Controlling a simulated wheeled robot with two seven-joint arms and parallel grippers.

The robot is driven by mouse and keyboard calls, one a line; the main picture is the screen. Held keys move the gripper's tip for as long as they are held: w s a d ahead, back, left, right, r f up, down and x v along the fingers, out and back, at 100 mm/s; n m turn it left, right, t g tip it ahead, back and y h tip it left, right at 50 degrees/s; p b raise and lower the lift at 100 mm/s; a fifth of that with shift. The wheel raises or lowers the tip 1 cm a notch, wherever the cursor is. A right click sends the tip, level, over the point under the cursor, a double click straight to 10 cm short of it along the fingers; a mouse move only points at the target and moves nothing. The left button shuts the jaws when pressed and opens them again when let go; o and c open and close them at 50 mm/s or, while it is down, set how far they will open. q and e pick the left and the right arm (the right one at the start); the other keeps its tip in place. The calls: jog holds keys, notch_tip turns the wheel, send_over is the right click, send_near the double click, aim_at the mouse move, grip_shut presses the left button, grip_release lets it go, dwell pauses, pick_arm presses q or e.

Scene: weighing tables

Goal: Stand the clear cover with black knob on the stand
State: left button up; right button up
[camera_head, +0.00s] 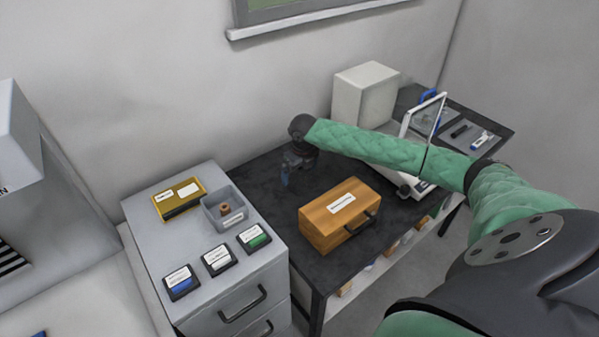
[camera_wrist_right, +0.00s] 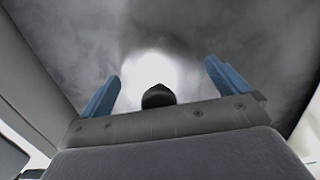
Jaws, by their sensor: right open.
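My right gripper (camera_head: 286,176) is over the back left part of the black table, pointing down. In the right wrist view its blue fingers (camera_wrist_right: 160,88) are wide apart. A black rounded knob (camera_wrist_right: 158,96) shows between them, touching neither; its lower part is hidden by the gripper body. I cannot tell whether it belongs to the clear cover. A clear pane in a white frame (camera_head: 424,117) stands tilted behind my right arm on a white device; I cannot tell whether this is the cover. I cannot make out the stand. My left gripper is not in view.
A wooden box (camera_head: 340,214) with a dark handle sits on the black table (camera_head: 262,168). A white box (camera_head: 364,94) stands at the back. A grey cabinet (camera_head: 200,238) at left holds a yellow case (camera_head: 179,198), a grey bin (camera_head: 209,212) and several small labelled boxes.

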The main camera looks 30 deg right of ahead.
aim_at(302, 171)
jog(key=shift+r, duration=0.45)
jog(key=r, duration=0.1)
jog(key=r+b, duration=0.1)
jog(key=r, duration=0.1)
jog(key=r+b, duration=0.1)
jog(key=shift+s+r, duration=0.2)
jog(key=shift+s, duration=0.05)
jog(key=r, duration=0.1)
jog(key=r+b, duration=0.1)
jog(key=r, duration=0.3)
jog(key=shift+s+r+b, duration=0.15)
jog(key=shift+s+b, duration=0.15)
jog(key=shift+s, duration=0.05)
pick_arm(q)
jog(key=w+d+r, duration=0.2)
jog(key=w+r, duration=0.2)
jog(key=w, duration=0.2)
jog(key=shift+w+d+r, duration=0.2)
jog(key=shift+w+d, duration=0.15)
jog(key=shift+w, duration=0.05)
pick_arm(e)
jog(key=shift+s+r, duration=0.1)
jog(key=shift+r, duration=0.55)
jog(key=shift+f, duration=0.1)
